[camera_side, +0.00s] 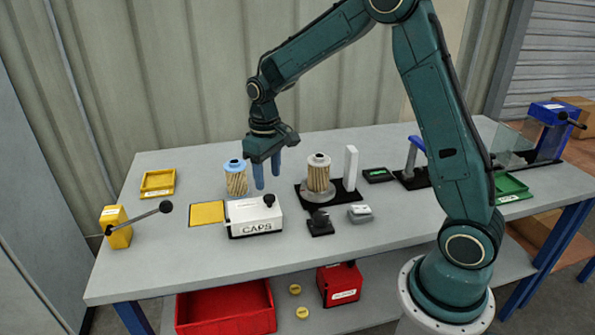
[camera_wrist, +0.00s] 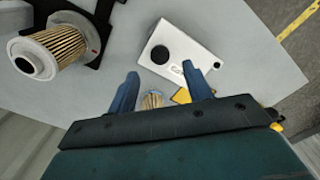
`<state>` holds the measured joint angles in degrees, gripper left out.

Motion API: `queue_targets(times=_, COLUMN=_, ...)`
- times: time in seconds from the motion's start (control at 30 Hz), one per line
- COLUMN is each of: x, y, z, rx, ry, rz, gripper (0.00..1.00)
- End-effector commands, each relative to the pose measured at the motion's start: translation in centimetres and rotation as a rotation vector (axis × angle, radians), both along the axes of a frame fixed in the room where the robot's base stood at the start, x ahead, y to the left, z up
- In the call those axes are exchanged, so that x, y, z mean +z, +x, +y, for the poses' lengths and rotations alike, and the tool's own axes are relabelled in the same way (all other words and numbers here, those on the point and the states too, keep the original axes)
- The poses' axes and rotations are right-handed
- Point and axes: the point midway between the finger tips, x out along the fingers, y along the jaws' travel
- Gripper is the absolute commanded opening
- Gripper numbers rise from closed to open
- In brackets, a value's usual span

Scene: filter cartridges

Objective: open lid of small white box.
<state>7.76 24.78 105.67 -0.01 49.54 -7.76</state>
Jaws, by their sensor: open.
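The small white box (camera_side: 254,222) stands on the grey table, marked CAPS on its front. Its lid is closed and carries a black knob (camera_side: 269,200) near the right end. The box also shows in the wrist view (camera_wrist: 196,52), with the knob (camera_wrist: 160,54) on its left part. My gripper (camera_side: 267,178) is open and empty, fingers pointing down, above and behind the box and apart from it. In the wrist view its two blue fingers (camera_wrist: 162,88) are spread, with the box beyond their tips.
A blue-topped filter cartridge (camera_side: 236,180) stands close to the left of my fingers. Another cartridge (camera_side: 318,175) stands on a black fixture to the right. A yellow pad (camera_side: 207,213) lies left of the box, and a yellow lever unit (camera_side: 117,228) stands at the table's left end.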

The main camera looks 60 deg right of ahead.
Motion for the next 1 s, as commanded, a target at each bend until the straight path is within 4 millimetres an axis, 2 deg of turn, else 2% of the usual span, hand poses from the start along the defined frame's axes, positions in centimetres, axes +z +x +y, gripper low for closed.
queue_targets(times=0.2, x=-3.3, y=-0.1, z=0.0, rx=0.0, ry=0.001, rz=0.004, gripper=0.5)
queue_targets(times=0.4, x=-5.1, y=0.0, z=0.0, rx=0.0, ry=0.0, rz=0.002, gripper=0.5)
queue_targets(times=0.83, x=-5.8, y=0.0, z=0.0, rx=0.0, ry=0.0, rz=0.0, gripper=0.5)
queue_targets(times=0.87, x=-5.8, y=0.0, z=0.0, rx=0.0, ry=0.0, rz=0.0, gripper=0.46)
queue_targets(times=1.0, x=-5.8, y=0.0, z=0.0, rx=0.0, ry=0.0, rz=0.0, gripper=0.19)
